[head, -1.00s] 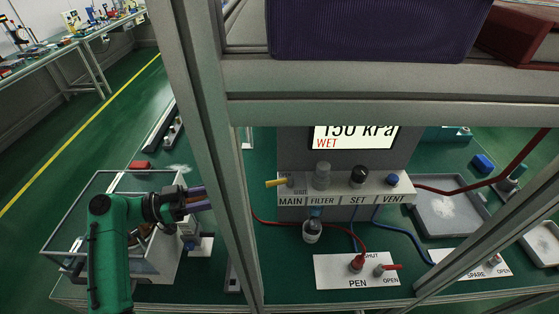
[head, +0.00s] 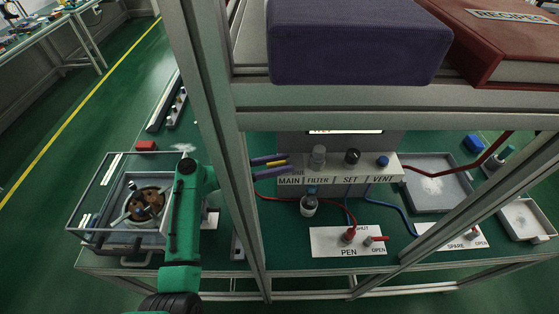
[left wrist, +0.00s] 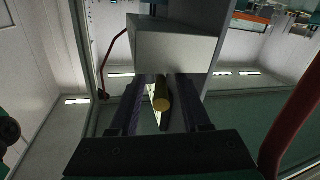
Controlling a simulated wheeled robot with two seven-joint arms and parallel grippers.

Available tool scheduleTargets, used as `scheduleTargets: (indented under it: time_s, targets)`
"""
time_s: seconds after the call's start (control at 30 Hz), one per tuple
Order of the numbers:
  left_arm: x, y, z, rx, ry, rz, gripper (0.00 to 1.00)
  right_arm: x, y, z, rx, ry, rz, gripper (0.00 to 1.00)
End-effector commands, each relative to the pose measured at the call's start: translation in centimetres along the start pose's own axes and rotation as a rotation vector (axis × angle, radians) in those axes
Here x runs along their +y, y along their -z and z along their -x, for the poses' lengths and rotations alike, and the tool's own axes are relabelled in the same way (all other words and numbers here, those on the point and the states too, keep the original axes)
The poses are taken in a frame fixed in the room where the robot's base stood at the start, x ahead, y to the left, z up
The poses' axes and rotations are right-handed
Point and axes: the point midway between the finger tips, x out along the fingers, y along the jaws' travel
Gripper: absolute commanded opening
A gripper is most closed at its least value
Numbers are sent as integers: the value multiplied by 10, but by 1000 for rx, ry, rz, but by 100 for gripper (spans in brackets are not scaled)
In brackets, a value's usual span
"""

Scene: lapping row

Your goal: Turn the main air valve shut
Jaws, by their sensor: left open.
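The main air valve's yellow lever (head: 276,164) is at the left end of the grey panel, above the MAIN label (head: 289,181). My left gripper (head: 270,166) reaches past the frame post, with its two purple fingers either side of the lever. The gripper is open. The lever's base is partly hidden by the fingers. My right gripper is not in view.
A frame post (head: 215,120) stands close by my left arm. The shelf above holds a purple box (head: 355,45) and a red book (head: 500,40). A red hose (head: 465,168) runs right.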

Motion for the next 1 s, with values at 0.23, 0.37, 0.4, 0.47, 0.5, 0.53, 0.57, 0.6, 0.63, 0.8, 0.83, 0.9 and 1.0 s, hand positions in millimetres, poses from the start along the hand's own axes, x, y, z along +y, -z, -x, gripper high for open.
scheduleTargets:
  time_s: [0.23, 0.37, 0.4, 0.47, 0.5, 0.53, 0.57, 0.6, 0.63, 0.8, 0.83, 0.9, 1.0]
  targets:
    - [0, 0, 0, 1, 0, 0, 0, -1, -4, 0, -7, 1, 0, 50]
    - [0, 0, 0, 1, 0, 1, 0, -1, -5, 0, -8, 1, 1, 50]
    - [0, 0, 0, 1, 2, 1, 0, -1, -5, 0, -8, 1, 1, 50]
    - [1, 0, 0, 2, 7, 1, 0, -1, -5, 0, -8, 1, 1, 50]
    - [1, 0, 0, 4, 14, 1, 0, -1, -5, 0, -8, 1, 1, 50]
    - [1, 0, 0, 5, 20, 1, 0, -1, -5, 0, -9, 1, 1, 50]
    - [2, 0, 0, 7, 28, 2, 0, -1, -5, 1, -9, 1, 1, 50]
    - [2, 0, 0, 10, 40, 2, 0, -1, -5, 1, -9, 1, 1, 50]
    - [3, 0, 0, 13, 52, 2, 0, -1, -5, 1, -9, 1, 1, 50]
    - [6, 0, 0, 33, 142, 3, 0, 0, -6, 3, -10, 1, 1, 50]
    - [6, -1, -1, 36, 161, 3, 0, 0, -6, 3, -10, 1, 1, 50]
    - [8, -1, -1, 46, 209, 4, 0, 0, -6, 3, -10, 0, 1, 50]
    - [9, -2, -2, 60, 279, 3, 0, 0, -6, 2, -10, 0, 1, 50]
